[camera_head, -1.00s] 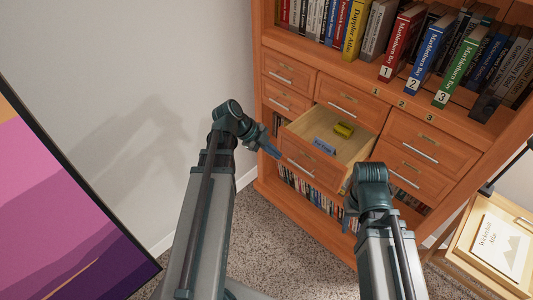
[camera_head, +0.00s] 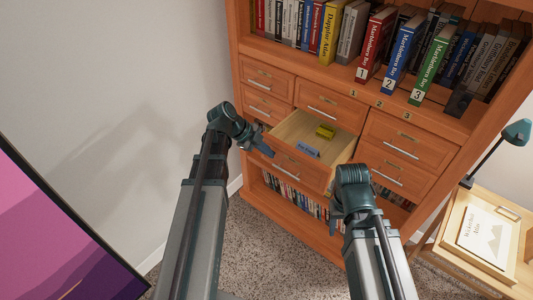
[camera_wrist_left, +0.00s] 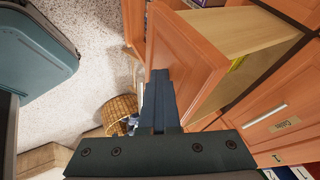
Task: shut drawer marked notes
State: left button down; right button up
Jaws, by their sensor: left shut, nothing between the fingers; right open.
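An open drawer (camera_head: 305,172) sticks out of the wooden cabinet in the head view. Inside lie a yellow block-like item (camera_head: 326,131) and a blue item with unreadable lettering (camera_head: 307,149). I cannot read any label on this drawer's front. My left gripper (camera_head: 268,150) is shut and empty, at the left end of the drawer front. In the left wrist view its fingers (camera_wrist_left: 160,90) overlap the edge of the orange drawer front (camera_wrist_left: 190,55); I cannot tell whether they touch. My right gripper (camera_head: 335,226) is open, in front of and right of the drawer, its fingers partly hidden.
Closed drawers (camera_head: 400,145) surround the open one, with books (camera_head: 403,52) above and more below. A side table with a tray (camera_head: 497,240) and a lamp (camera_head: 516,132) stands at right. A wicker basket (camera_wrist_left: 118,110) sits on the carpet in the left wrist view.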

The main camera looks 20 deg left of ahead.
pick_arm(q)
send_over(300, 135)
jog(key=shift+s+a, duration=0.1)
jog(key=shift+s, duration=0.15)
jog(key=shift+w, duration=0.2)
jog(key=shift+w+r, duration=0.1)
